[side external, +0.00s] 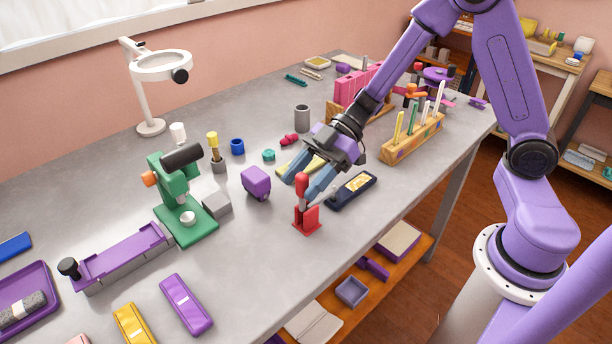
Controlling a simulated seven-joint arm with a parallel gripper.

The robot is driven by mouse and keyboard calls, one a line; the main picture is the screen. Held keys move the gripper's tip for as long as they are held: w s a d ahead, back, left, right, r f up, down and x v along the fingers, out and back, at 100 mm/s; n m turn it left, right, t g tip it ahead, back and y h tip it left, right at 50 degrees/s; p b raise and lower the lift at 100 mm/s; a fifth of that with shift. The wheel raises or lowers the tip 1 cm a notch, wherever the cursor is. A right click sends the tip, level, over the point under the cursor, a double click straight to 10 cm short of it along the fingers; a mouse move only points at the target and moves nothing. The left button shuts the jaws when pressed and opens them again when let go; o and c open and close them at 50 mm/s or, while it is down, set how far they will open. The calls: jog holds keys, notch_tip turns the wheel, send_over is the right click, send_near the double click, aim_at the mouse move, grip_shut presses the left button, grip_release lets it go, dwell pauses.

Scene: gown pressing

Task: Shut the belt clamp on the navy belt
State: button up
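The belt clamp (308,220) is a small red toggle clamp on the grey table near its front edge. Its red handle (302,186) stands upright. The navy belt (354,189) appears as a dark navy piece with a yellow patch, lying flat just right of the clamp. I cannot tell whether its end reaches under the clamp. My gripper (304,181) comes down from the upper right. Its two blue-grey fingers are apart, with the tips close to the handle, one on each side in the picture. Contact with the handle cannot be made out.
A purple block (256,183) and a green press (183,200) stand left of the clamp. A yellow flat piece (300,164) lies behind my gripper. A wooden rack (411,140) with upright sticks stands to the right.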

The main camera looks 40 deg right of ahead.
jog(key=shift+d+r, duration=0.1)
jog(key=v, duration=1.7)
jog(key=s+a+f+m+h, duration=0.1)
jog(key=s+f+m+h, duration=0.1)
jog(key=s+h, duration=0.4)
jog(key=s+a+f+m+h, duration=0.2)
jog(key=s+h, duration=0.3)
jog(key=s, duration=0.9)
jog(key=shift+s+a+f+m+h, duration=0.3)
jog(key=shift+m+h, duration=0.1)
jog(key=shift+m, duration=0.3)
